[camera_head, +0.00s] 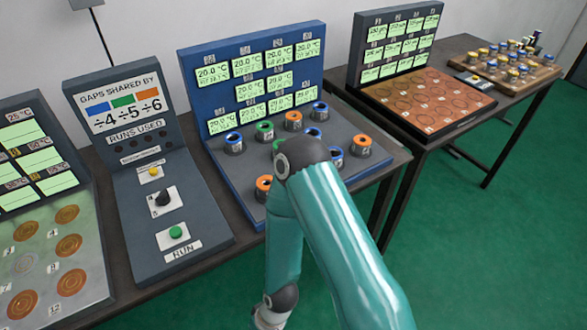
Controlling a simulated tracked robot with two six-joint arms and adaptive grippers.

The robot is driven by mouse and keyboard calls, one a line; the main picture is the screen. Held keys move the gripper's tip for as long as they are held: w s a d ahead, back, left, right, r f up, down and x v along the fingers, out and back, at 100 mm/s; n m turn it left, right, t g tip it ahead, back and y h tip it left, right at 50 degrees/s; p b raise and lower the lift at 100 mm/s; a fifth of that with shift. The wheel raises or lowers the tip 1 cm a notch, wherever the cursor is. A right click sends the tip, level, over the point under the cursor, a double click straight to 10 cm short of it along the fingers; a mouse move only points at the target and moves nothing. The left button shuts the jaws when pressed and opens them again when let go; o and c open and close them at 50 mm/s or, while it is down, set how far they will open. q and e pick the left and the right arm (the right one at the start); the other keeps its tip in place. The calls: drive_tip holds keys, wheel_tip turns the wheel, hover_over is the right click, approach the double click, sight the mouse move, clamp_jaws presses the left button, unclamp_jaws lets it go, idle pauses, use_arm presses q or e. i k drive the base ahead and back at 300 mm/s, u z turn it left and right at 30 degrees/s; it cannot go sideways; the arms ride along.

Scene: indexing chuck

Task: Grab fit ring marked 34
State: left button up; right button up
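Several small fit rings with blue, green and orange tops stand on the blue-grey board of the middle station. They include a blue one (234,143), a green one (264,131), an orange one (293,121), another orange one (361,146) at the right and an orange one (264,189) at the front left. Their marks are too small to read, so I cannot tell which is 34. My teal arm comes in from the lower right, bends over the board and hides part of it. Its wrist reaches the bottom edge; no gripper fingers show. My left arm is not in view.
Left of the rings stands a grey control panel with a black knob (162,197) and a green RUN button (175,232). A board with copper discs (68,245) is at far left. Another table holds a copper-coloured plate (425,100) and a wooden tray (497,77). Green floor is open at right.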

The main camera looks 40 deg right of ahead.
sight(263, 182)
drive_tip(key=z, duration=0.25)
drive_tip(key=i, duration=0.2)
drive_tip(key=u, duration=2.45)
drive_tip(key=k, duration=1)
drive_tip(key=z, duration=1.5)
drive_tip(key=k, duration=0.35)
drive_tip(key=z, duration=0.6)
drive_tip(key=i, duration=0.35)
drive_tip(key=z, duration=0.6)
